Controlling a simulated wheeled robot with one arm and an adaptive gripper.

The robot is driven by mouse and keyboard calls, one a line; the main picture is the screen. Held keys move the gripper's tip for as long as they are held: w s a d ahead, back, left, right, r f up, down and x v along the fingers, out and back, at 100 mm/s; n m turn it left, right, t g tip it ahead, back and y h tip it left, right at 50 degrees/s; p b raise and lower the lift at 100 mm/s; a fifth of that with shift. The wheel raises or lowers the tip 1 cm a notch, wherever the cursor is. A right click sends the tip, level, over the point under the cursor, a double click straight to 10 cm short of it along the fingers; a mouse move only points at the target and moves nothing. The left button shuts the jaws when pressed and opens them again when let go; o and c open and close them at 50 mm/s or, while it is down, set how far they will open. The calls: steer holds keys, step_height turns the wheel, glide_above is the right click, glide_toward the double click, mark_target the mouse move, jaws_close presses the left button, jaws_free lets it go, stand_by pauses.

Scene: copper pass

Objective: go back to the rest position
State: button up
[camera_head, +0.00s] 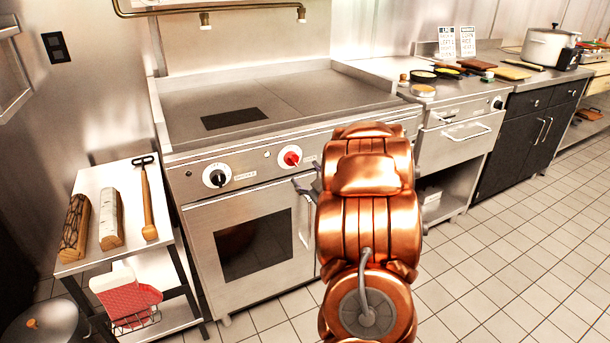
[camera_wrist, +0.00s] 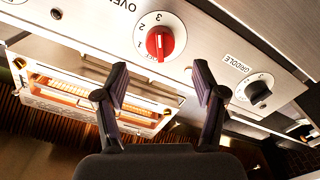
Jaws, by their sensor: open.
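My gripper (camera_wrist: 160,72) is open, its two dark fingers spread with nothing between them. It faces the front panel of the steel range (camera_head: 254,155). The red oven knob (camera_wrist: 160,43) shows between and just beyond the fingertips in the wrist view; I see no contact. A black knob marked griddle (camera_wrist: 257,92) is to its right there. In the head view the red knob (camera_head: 290,158) is beside my copper arm, and only part of my gripper (camera_head: 303,188) shows left of the arm, at the oven front.
A side shelf (camera_head: 76,258) with two logs and a wooden-handled tool stands left of the range. A counter (camera_head: 447,95) with small items, a pot (camera_head: 549,46) and dark cabinets are to the right. The tiled floor (camera_head: 520,250) at right is clear.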

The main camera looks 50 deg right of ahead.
stand_by(0.3)
steer(key=s+a+f+m+g+y, duration=0.1)
steer(key=s+a+f+g, duration=0.15)
steer(key=a+g, duration=0.45)
steer(key=s+a+f+m+g+y, duration=0.1)
steer(key=s+a+f+g, duration=0.2)
steer(key=a, duration=0.8)
steer(key=s+a+r+g+y, duration=0.2)
steer(key=s+a+g, duration=0.3)
steer(key=s+a, duration=0.75)
steer(key=s+a+r+g+y, duration=0.2)
steer(key=s+a+g, duration=0.3)
steer(key=s+a, duration=0.7)
step_height(320, 180, up, 20)
steer(key=s+d+t+p, duration=0.1)
steer(key=p, duration=1.8)
steer(key=shift+d, duration=0.2)
